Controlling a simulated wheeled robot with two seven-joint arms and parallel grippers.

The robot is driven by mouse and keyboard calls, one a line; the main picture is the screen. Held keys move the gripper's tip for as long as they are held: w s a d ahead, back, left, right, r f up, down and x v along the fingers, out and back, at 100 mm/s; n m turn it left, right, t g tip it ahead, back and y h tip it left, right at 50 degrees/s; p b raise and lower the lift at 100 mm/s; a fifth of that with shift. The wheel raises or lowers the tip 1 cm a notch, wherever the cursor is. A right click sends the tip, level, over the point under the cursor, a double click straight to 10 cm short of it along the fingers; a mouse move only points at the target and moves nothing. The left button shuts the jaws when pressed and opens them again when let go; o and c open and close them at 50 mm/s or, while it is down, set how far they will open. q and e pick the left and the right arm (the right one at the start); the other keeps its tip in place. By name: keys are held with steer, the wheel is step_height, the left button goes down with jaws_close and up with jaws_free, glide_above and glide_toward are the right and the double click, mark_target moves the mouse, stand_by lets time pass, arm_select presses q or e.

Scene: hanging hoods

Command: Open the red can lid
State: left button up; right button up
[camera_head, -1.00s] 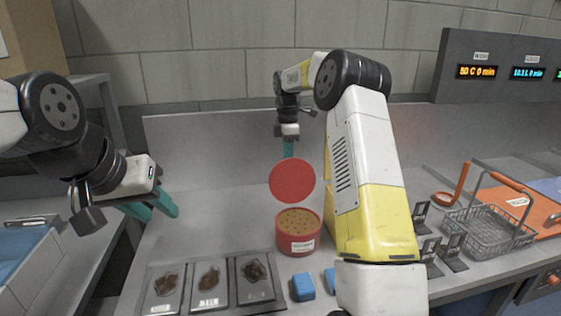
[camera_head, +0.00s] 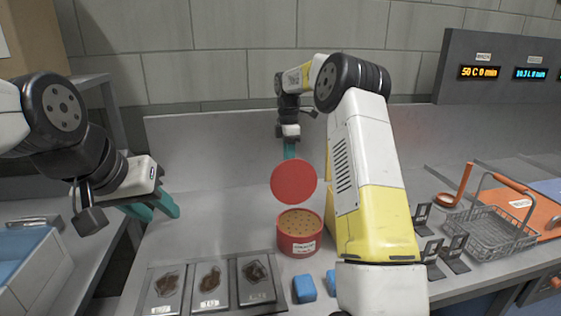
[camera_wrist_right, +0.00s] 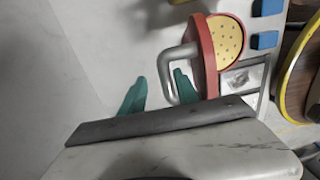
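The red can (camera_head: 300,245) stands on the counter, its perforated tan top uncovered. Its round red lid (camera_head: 293,182) stands roughly upright at the can's back edge. In the right wrist view, the lid (camera_wrist_right: 205,55) carries a grey loop handle (camera_wrist_right: 169,66). My right gripper (camera_wrist_right: 160,88) is open behind the lid, its teal fingers apart, with part of the handle between them. In the head view, the lid and my right arm hide most of that gripper. My left gripper (camera_head: 152,208) is open and empty at the left, well away from the can.
Three labelled dark trays (camera_head: 212,287) lie in front of the can, with blue blocks (camera_head: 304,288) beside them. A wire basket (camera_head: 488,233), an orange board (camera_head: 545,212) and black stands lie to the right. The counter left of the can is clear.

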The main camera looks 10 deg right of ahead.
step_height(320, 180, up, 8)
steer(key=shift+w+f, duration=0.15)
steer(key=shift+w, duration=0.15)
steer(key=s+a+r+m+t, duration=0.1)
steer(key=s+r+m+t, duration=0.1)
steer(key=s+r+m, duration=0.45)
steer(key=s+r+m+t, duration=0.1)
steer(key=s+r, duration=0.3)
steer(key=s, duration=0.6)
steer(key=s+f+m+t+y, duration=0.1)
steer(key=s+f+m, duration=0.3)
steer(key=s, duration=0.6)
steer(key=s+f+m+t+y, duration=0.1)
steer(key=s+f+m+t, duration=0.2)
steer(key=s+m, duration=0.3)
steer(key=s+a+f, duration=0.1)
steer(key=s, duration=0.4)
